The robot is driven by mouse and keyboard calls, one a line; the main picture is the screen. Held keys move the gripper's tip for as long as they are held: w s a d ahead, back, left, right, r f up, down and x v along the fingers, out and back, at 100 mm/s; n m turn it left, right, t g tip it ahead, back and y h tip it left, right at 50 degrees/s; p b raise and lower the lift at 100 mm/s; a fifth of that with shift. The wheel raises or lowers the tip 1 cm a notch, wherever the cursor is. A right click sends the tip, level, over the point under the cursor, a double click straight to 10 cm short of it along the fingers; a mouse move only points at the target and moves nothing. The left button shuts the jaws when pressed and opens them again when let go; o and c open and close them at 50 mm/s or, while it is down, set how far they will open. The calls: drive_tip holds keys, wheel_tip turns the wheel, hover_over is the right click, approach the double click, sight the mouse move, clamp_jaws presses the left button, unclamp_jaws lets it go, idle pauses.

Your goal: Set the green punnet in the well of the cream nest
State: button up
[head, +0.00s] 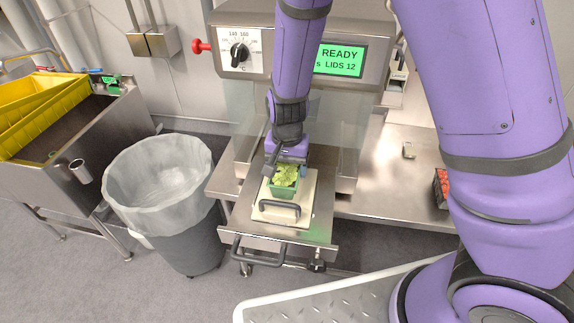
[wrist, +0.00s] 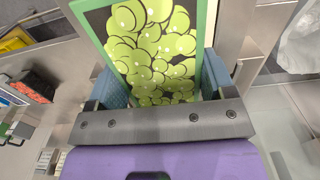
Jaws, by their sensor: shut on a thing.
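The green punnet (head: 283,190), filled with round green pieces, is at the cream nest, upright or nearly so. The cream nest (head: 302,212) is a pale block with a dark handle at its front, lying on the pulled-out steel drawer. My gripper (head: 286,168) is shut on the punnet from behind. In the wrist view the punnet (wrist: 205,32) fills the space between the blue fingers of my gripper (wrist: 157,82). The punnet and gripper cover the well, so I cannot tell whether the punnet's base touches its floor.
The sealing machine (head: 375,25) behind shows READY on its green display. A lined waste bin (head: 165,235) stands left of the drawer (head: 290,238). Yellow crates (head: 45,108) rest on a steel sink at far left. A punnet of red fruit (head: 441,188) sits on the right-hand bench.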

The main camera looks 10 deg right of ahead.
sight(287, 165)
drive_tip(key=shift+f, duration=2.1)
drive_tip(key=o, duration=1.3)
drive_tip(key=shift+c, duration=0.2)
drive_tip(key=shift+r, duration=0.1)
wheel_tip(287, 165, up, 11)
drive_tip(key=shift+f, duration=0.2)
